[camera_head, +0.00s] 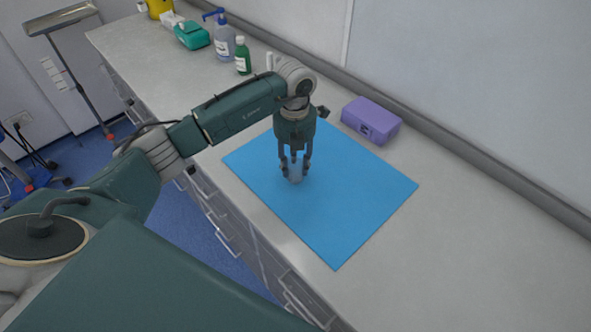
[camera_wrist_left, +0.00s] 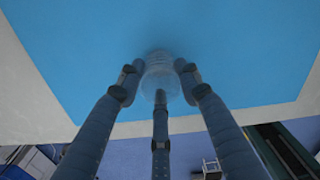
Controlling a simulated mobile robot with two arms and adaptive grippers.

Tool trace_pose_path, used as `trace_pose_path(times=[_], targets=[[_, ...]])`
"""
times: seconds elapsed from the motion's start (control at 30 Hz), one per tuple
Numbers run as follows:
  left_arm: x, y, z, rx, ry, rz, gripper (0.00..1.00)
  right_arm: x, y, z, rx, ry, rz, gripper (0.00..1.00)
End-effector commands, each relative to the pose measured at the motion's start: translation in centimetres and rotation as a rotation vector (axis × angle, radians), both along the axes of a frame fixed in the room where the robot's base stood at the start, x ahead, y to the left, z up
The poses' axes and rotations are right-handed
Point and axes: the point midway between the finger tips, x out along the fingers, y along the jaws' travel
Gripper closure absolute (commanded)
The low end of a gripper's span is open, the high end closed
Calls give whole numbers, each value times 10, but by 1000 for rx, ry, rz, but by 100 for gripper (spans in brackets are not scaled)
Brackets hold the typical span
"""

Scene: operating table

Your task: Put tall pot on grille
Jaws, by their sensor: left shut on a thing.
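A small clear see-through pot (camera_head: 295,178) is between the fingers of my left gripper (camera_head: 295,168), over the blue mat (camera_head: 345,225). In the left wrist view the pot (camera_wrist_left: 160,68) shows as a round translucent shape, with the three fingers of the left gripper (camera_wrist_left: 160,78) closed around it. I cannot tell whether its base touches the mat. Its lower part is hard to make out against the blue. I cannot make out a grille in either view. My right gripper is not in view.
A purple box (camera_head: 371,119) stands beyond the mat, near the wall. A green bottle (camera_head: 243,56), a blue-capped bottle (camera_head: 225,40) and a teal box (camera_head: 192,36) stand at the far left. The grey counter (camera_head: 480,250) right of the mat is bare.

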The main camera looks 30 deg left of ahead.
Motion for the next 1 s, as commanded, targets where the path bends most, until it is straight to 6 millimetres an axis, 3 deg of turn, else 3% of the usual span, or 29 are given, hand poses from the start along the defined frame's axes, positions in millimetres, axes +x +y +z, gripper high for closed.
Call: trace_pose_path(times=[0.27, 0.47, 0.67, 0.93, 1.0], targets=[[-1, 0, 0, 0, 2, 0, 96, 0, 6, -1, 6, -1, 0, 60], [1, 0, 14, -1, -2, -1, 96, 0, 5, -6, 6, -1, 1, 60], [2, 0, 49, 0, -5, -1, 96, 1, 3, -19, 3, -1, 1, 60], [1, 0, 116, 0, -6, -1, 96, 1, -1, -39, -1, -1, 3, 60], [2, 1, 137, 2, -7, 1, 96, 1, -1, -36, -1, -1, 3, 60]])
